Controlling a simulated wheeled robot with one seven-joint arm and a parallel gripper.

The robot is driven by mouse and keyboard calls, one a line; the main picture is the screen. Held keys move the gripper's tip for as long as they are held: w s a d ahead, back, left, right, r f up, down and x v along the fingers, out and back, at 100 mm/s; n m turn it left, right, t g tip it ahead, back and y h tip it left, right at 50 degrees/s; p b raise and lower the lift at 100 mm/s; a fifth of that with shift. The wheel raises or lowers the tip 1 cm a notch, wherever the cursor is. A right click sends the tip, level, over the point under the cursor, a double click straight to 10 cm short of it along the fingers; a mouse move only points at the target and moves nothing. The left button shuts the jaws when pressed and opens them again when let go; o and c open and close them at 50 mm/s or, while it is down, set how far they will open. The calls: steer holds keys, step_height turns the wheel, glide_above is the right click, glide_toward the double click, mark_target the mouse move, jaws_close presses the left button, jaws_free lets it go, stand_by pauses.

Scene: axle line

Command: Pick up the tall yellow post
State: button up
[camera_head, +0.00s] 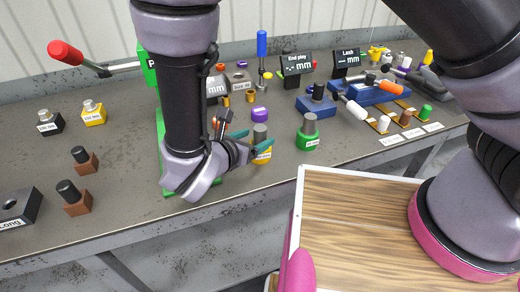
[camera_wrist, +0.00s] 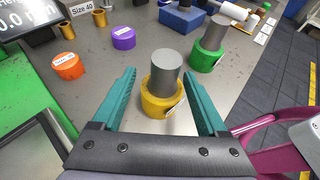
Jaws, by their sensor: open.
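The yellow post (camera_wrist: 157,102) is a yellow ring-shaped base with a grey cylinder standing up out of it and a white label on its side. It stands upright on the bench in the wrist view, between my gripper's two teal fingers. My gripper (camera_wrist: 158,95) is open, with a gap on both sides of the post. In the head view the same yellow post (camera_head: 262,155) is partly hidden behind the teal fingers of my gripper (camera_head: 243,145). Whether the fingers touch it cannot be told there.
A green-based post (camera_head: 307,138) stands close to the right. A purple ring (camera_head: 259,114) lies behind. Two brown-based posts (camera_head: 75,198) and a dark "Long" block (camera_head: 18,208) stand at left. A yellow weight-like block (camera_head: 93,113) sits further back. The bench's front edge is near.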

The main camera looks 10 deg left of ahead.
steer(key=x, duration=0.5)
steer(key=shift+d+r, duration=0.2)
steer(key=shift+d, duration=0.05)
jaws_close()
stand_by(1.1)
